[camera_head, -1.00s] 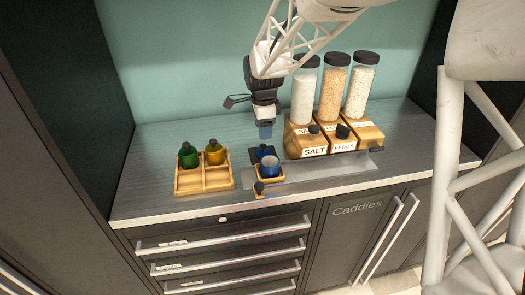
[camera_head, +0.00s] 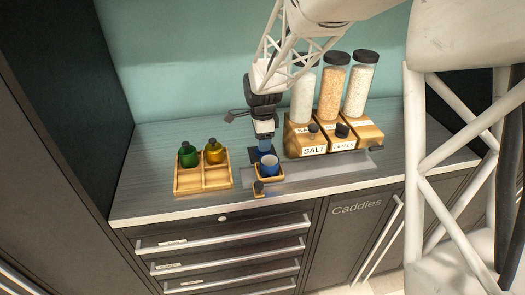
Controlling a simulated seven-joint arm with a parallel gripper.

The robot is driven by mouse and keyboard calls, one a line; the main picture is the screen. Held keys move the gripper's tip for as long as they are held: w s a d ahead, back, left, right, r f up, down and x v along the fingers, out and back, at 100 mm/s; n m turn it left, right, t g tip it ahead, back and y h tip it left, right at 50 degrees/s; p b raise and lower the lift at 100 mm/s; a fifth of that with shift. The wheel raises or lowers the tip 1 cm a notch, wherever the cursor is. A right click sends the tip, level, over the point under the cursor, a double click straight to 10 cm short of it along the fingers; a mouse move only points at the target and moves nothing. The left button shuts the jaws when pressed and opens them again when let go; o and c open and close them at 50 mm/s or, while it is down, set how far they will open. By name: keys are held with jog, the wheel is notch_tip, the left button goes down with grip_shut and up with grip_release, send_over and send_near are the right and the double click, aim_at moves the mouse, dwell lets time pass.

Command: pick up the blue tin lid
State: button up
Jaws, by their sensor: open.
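My gripper (camera_head: 265,149) points straight down over the counter, just behind the open blue tin (camera_head: 269,167). Its jaws are open, with blue fingertips low over a dark square piece (camera_head: 254,156). The blue lid is at this spot and is mostly hidden by the fingers. I cannot tell whether they touch it. The blue tin stands upright in a small wooden tray (camera_head: 269,179) in front of the fingers.
A divided wooden tray (camera_head: 217,184) at left holds a green bottle (camera_head: 187,155) and an amber bottle (camera_head: 214,152). Tall jars (camera_head: 331,92) stand in wooden holders marked SALT and PETALS at right. A grey strip (camera_head: 320,176) runs along the front.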

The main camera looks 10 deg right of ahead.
jog(key=shift+f, duration=1.1)
jog(key=shift+c, duration=0.3)
jog(key=c, duration=0.9)
